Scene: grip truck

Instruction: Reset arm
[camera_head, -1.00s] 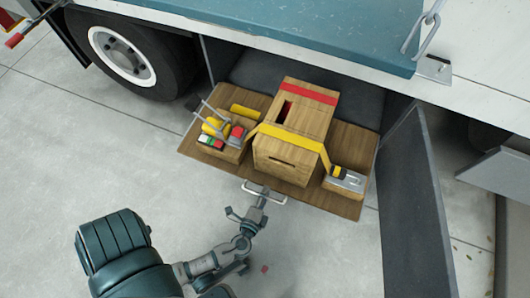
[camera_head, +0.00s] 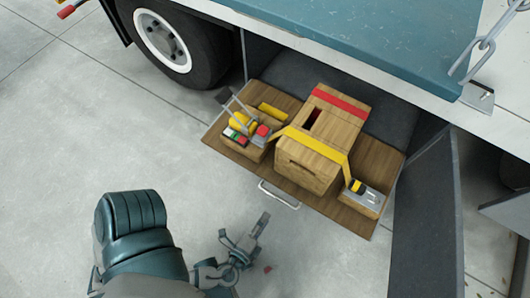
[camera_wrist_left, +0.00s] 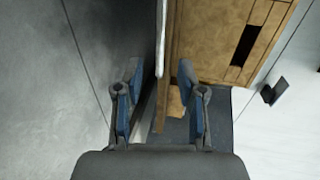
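My left gripper (camera_head: 244,229) is open and empty over the concrete floor, in front of the truck's pulled-out wooden tray (camera_head: 345,213). It is apart from the tray's metal handle (camera_head: 279,195), a little below and left of it in the head view. The left wrist view shows its two fingers (camera_wrist_left: 160,72) spread with nothing between them. A pale bar, perhaps the handle (camera_wrist_left: 160,38), shows beyond the fingers there. My right gripper is not in view.
The tray holds a wooden box (camera_head: 310,155) with red and yellow straps, tools (camera_head: 245,130) at left and a yellow-and-grey tool (camera_head: 360,190) at right. An open dark door (camera_head: 425,220) stands at right. The truck wheel (camera_head: 165,42) is upper left. Floor (camera_head: 100,150) at left is clear.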

